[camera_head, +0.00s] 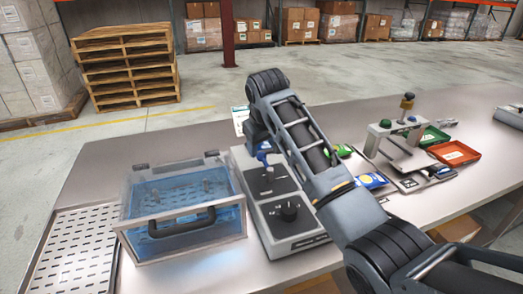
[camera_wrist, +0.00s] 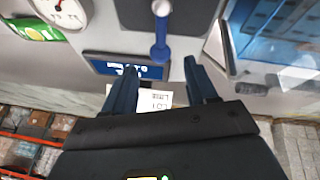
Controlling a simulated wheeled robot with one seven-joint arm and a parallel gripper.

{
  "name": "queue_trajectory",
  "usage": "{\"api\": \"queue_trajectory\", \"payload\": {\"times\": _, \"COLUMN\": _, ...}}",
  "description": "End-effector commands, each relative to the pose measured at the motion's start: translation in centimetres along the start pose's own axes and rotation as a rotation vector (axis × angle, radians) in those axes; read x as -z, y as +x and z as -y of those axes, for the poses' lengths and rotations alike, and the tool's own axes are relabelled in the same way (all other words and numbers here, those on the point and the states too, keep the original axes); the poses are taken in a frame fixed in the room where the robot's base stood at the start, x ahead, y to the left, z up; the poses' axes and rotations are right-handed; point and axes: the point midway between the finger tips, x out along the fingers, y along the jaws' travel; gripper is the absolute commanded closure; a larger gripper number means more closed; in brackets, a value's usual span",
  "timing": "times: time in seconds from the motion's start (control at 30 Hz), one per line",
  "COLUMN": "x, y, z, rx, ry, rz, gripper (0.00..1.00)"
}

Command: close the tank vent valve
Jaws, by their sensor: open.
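A blue lever (camera_wrist: 161,32) with a pale round hub and a rounded end shows at the top of the wrist view, over a dark plate. I take it to be the vent valve's handle. My gripper (camera_wrist: 160,66) is open, its two dark blue fingers either side of the lever's rounded end and slightly short of it. Nothing is held. In the head view, a small blue part (camera_head: 264,158) shows below my arm's end, above the grey unit (camera_head: 295,239); I cannot tell lever from fingers there. The clear tank with blue water (camera_head: 238,225) stands left of that unit.
A perforated tray (camera_head: 75,252) lies at the table's left end. Right of my arm are a blue-and-yellow packet (camera_head: 373,180), a grey stand (camera_head: 395,131), a green tray (camera_head: 433,136) and a red tray (camera_head: 454,153). A dial gauge (camera_wrist: 62,12) shows in the wrist view.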

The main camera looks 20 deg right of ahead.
Motion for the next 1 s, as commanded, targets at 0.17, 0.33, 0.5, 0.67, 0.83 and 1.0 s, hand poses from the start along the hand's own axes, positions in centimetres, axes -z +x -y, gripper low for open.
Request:
{"api": "queue_trajectory", "payload": {"times": 0.17, "x": 0.0, "y": 2.8, "z": 0.0, "rx": 0.000, "ry": 0.001, "rz": 0.003, "gripper": 0.43}}
{"api": "queue_trajectory", "payload": {"times": 0.33, "x": 0.1, "y": 4.5, "z": 0.0, "rx": 0.000, "ry": 0.000, "rz": 0.001, "gripper": 0.43}}
{"api": "queue_trajectory", "payload": {"times": 0.5, "x": 0.1, "y": 5.2, "z": 0.0, "rx": 0.000, "ry": 0.000, "rz": -0.001, "gripper": 0.43}}
{"api": "queue_trajectory", "payload": {"times": 0.67, "x": 0.0, "y": 5.2, "z": 0.0, "rx": 0.000, "ry": 0.000, "rz": -0.001, "gripper": 0.43}}
{"api": "queue_trajectory", "payload": {"times": 0.83, "x": 0.0, "y": 5.2, "z": 0.0, "rx": 0.000, "ry": 0.000, "rz": -0.001, "gripper": 0.53}}
{"api": "queue_trajectory", "payload": {"times": 1.0, "x": 0.0, "y": 5.2, "z": 0.0, "rx": 0.000, "ry": 0.000, "rz": -0.001, "gripper": 0.70}}
